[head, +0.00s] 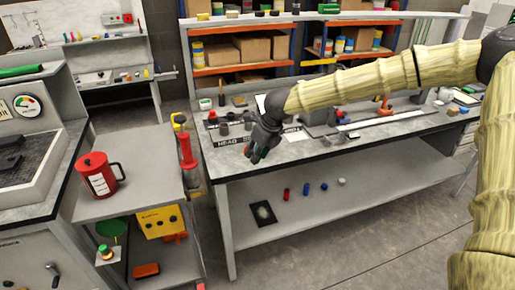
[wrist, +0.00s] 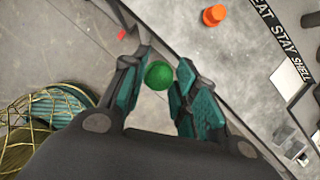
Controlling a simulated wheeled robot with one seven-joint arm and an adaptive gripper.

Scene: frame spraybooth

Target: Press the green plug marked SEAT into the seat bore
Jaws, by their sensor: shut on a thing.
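My gripper (head: 255,158) is over the front edge of the grey workbench (head: 330,150) in the head view, pointing down. In the wrist view its teal fingers (wrist: 160,82) are closed on a round green plug (wrist: 158,75), seen end-on between the fingertips. No lettering can be read on the plug. In the head view the plug cannot be made out at the gripper. A black strip (wrist: 287,38) with white words ending in "EAT", then "STAY" and "SHELL", lies on the bench at the upper right of the wrist view. I cannot make out the seat bore.
An orange plug (wrist: 213,15) stands on the bench in the wrist view. Dark blocks and small parts line the bench behind my gripper. A grey trolley with a red jug (head: 98,175) stands at left. Several small parts lie on the bench's lower shelf (head: 360,190).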

